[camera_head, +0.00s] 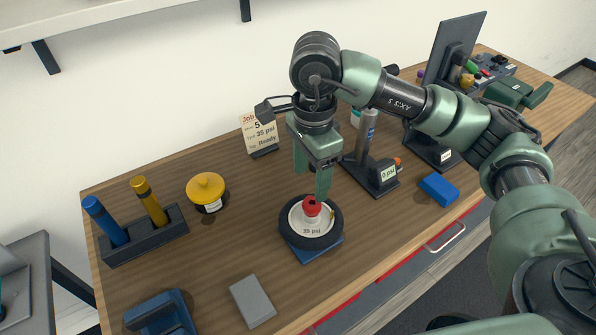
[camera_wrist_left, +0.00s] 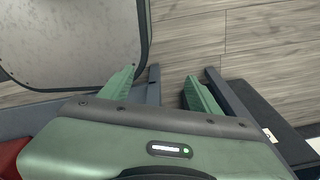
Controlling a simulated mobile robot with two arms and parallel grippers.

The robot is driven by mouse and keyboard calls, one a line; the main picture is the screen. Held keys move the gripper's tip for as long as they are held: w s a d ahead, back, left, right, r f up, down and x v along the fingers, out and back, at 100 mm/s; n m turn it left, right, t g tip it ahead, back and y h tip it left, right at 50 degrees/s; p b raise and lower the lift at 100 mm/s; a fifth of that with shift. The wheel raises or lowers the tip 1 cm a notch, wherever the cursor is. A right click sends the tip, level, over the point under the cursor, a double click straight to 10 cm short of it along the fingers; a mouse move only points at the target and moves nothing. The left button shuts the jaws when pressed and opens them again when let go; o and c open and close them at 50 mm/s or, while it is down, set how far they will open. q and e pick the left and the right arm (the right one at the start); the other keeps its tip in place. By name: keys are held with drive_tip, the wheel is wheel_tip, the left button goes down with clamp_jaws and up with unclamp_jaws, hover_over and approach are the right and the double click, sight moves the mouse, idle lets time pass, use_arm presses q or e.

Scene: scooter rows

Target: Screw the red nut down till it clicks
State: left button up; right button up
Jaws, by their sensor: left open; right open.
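The red nut (camera_head: 312,204) sits at the centre of a small black-tyred wheel (camera_head: 290,236) with a pale hub marked 39 psi. The wheel lies flat on a blue base (camera_head: 314,254) on the wooden table. My right gripper (camera_head: 312,183) points down just above and behind the nut. Its green fingers are apart, with nothing seen between them. I cannot tell whether a fingertip touches the nut. My left gripper (camera_wrist_left: 160,88) is open and empty in the left wrist view, over a grey plank floor beside a metal-topped surface (camera_wrist_left: 75,35).
A yellow-lidded pot (camera_head: 206,190), a rack (camera_head: 145,240) with blue and yellow-handled tools, and a job card (camera_head: 259,134) stand left. A grey block (camera_head: 253,301) lies in front. A pump-like device with a 0 psi display (camera_head: 388,174) and a blue block (camera_head: 439,189) are right.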

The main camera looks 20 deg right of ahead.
sight(311, 206)
drive_tip(key=shift+f+n, duration=0.3)
drive_tip(key=shift+f, duration=0.1)
wheel_tip(311, 206, down, 6)
drive_tip(key=shift+s+d+r+p, duration=0.1)
drive_tip(key=shift+s+d+p, duration=0.05)
drive_tip(key=shift+p, duration=0.95)
use_arm(q)
drive_tip(key=shift+s+d+r, duration=0.2)
drive_tip(key=shift+d+r, duration=0.05)
drive_tip(key=shift+r, duration=0.35)
drive_tip(key=shift+s+d+r, duration=0.2)
drive_tip(key=shift+r, duration=0.35)
use_arm(e)
drive_tip(key=shift+f, duration=0.6)
